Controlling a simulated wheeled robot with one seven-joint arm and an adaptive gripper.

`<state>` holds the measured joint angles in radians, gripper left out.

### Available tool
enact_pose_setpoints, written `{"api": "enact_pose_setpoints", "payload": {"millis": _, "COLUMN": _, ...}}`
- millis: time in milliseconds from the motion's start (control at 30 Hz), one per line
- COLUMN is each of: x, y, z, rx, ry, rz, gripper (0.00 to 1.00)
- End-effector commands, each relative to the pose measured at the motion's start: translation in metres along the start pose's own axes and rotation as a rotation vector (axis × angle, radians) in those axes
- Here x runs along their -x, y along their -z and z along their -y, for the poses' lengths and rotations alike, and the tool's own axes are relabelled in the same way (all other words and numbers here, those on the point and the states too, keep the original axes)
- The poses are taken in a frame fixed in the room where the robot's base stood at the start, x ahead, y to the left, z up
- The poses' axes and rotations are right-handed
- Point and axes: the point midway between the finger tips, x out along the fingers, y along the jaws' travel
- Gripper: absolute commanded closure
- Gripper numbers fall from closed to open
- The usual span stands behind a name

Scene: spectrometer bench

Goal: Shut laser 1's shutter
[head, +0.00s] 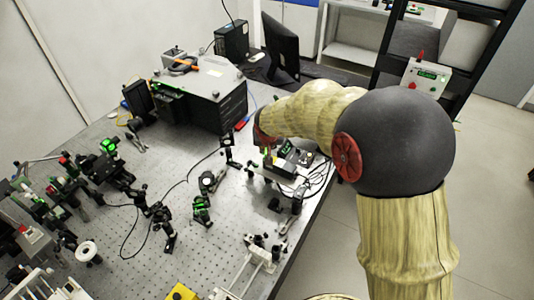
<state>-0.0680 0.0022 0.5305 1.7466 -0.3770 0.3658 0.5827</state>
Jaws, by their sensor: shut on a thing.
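My arm reaches in from the right, and my gripper (266,149) is low over the right edge of the optical table, mostly hidden by my wrist. It is shut on a small part at the left end of a low black device (290,158) with a light top and small green lights. The part held is too small and too covered to make out. No label for laser 1 or its shutter can be read, so I cannot tell whether this device is laser 1 or how the shutter stands.
The perforated optical table (135,215) carries several black optic mounts. A large grey-topped box (205,85) stands behind my gripper, and a monitor (282,48) stands farther back. A controller with a red beacon (426,77) sits at the right. Cables (322,172) hang at the table edge.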

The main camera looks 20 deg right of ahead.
Motion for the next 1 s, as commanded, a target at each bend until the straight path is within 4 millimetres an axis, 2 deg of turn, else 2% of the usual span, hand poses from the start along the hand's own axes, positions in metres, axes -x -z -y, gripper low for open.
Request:
{"api": "enact_pose_setpoints", "payload": {"millis": 467, "x": 0.0005, "y": -0.0015, "z": 0.0008, "rx": 0.005, "ry": -0.008, "rz": -0.014, "gripper": 1.0}}
{"api": "enact_pose_setpoints", "payload": {"millis": 500, "x": 0.0005, "y": -0.0015, "z": 0.0008, "rx": 0.005, "ry": -0.008, "rz": -0.013, "gripper": 0.91}}
{"api": "enact_pose_setpoints", "payload": {"millis": 767, "x": 0.0005, "y": -0.0011, "z": 0.0005, "rx": 0.005, "ry": -0.008, "rz": -0.014, "gripper": 0.76}}
{"api": "enact_pose_setpoints", "payload": {"millis": 1000, "x": 0.0007, "y": -0.0008, "z": 0.0004, "rx": 0.004, "ry": -0.009, "rz": -0.014, "gripper": 0.76}}
